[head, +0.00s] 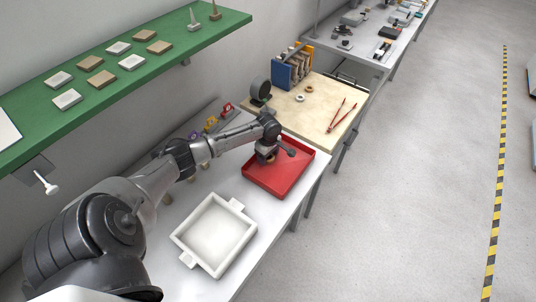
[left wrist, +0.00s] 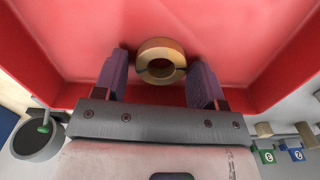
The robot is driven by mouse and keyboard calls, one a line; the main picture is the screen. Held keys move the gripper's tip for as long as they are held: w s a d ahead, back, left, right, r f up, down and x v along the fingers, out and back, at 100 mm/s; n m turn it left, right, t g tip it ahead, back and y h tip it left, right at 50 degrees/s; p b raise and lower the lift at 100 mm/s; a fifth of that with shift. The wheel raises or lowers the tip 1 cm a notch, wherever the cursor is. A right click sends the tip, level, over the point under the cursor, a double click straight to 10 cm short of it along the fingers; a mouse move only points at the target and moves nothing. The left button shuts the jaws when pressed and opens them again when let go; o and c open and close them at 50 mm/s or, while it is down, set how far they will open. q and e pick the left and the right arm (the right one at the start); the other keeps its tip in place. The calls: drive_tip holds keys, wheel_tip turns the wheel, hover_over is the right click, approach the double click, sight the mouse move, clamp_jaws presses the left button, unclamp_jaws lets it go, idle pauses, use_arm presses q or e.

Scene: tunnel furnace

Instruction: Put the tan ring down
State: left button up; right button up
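The tan ring (left wrist: 161,61) shows in the left wrist view between the two purple fingers of my left gripper (left wrist: 162,75), over the floor of the red tray (left wrist: 70,40). Narrow gaps show between the ring and the fingers, so the gripper looks open around it. The ring appears to lie on the tray floor, though its contact is hard to see. In the head view my left gripper (head: 267,157) is low inside the red tray (head: 292,180) and mostly hides the ring. My right gripper is not in view.
A white square tray (head: 215,234) stands nearer on the same table. Beyond the red tray is a wooden-topped table with two small rings (head: 300,98), red tongs (head: 341,115) and a dark round device (head: 260,91). A green shelf (head: 120,65) overhangs at the left.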

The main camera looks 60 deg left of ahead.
use_arm(q)
drive_tip(key=shift+o, duration=0.9)
drive_tip(key=shift+r, duration=0.15)
wheel_tip(320, 180, up, 12)
drive_tip(key=p, duration=0.1)
drive_tip(key=shift+p, duration=0.35)
